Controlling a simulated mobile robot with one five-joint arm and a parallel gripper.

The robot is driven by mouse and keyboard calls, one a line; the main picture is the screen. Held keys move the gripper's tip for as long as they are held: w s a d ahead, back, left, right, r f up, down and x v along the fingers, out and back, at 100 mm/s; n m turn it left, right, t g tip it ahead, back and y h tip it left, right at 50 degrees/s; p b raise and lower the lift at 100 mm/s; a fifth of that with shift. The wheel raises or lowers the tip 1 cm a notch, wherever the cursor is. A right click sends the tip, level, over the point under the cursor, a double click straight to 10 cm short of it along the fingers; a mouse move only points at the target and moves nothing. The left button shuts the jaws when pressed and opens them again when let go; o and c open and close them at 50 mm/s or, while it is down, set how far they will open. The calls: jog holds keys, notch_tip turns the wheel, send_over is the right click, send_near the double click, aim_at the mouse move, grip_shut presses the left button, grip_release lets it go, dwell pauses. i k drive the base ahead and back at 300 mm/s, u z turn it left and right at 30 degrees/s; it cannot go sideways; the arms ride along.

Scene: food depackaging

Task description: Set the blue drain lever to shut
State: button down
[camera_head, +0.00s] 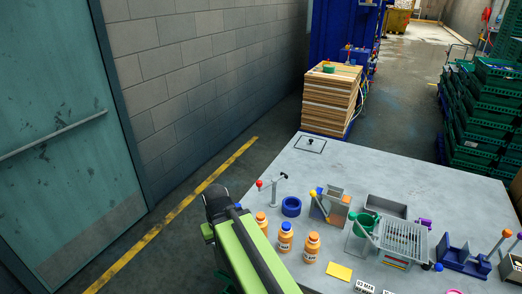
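A small blue knob (438,267) shows at the lower right corner of the grey slotted drain rack (402,241) on the table. It looks like the end of the drain lever, but its arm is mostly hidden and I cannot tell its setting. My green and black arm rises from the bottom edge over the table's left edge, with a dark joint at its upper end. No gripper fingers can be made out. The arm is left of the rack and well apart from the blue knob.
Orange bottles (285,237), a blue ring (291,206) and a red-knobbed lever stand (273,190) are beside my arm. A green funnel (365,224) stands left of the rack, a blue holder (463,261) right.

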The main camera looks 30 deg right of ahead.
aim_at(438, 266)
jog(key=u, duration=0.1)
jog(key=k, duration=0.55)
jog(key=z, duration=1.2)
jog(key=k, duration=0.6)
jog(key=z, duration=0.65)
